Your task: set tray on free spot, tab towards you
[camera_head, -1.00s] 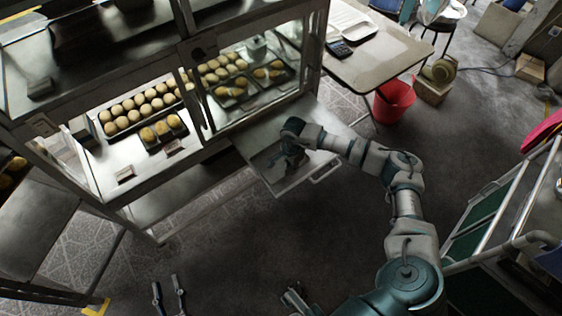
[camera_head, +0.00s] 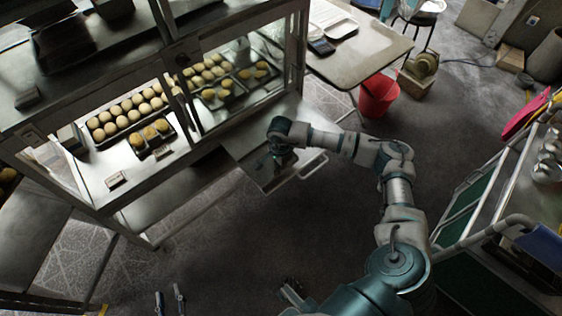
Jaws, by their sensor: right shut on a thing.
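A flat grey metal tray (camera_head: 247,172) with a looped tab (camera_head: 313,166) on its front right edge juts out low at the front of the display case (camera_head: 170,215). The tab faces my side. My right gripper (camera_head: 283,160) is at the tray and shut on it; its fingers are partly hidden by its wrist. The tray's far part is by the case's lower right edge; I cannot tell whether it rests there. My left gripper (camera_head: 169,301) is at the bottom edge, fingers apart and empty, away from the tray.
Dark trays of buns (camera_head: 125,115) stand inside the case, with small label cards (camera_head: 115,179) before them. A table (camera_head: 362,55) and a red bucket (camera_head: 378,95) are at the back right. A metal cart (camera_head: 480,225) stands right. The floor between is clear.

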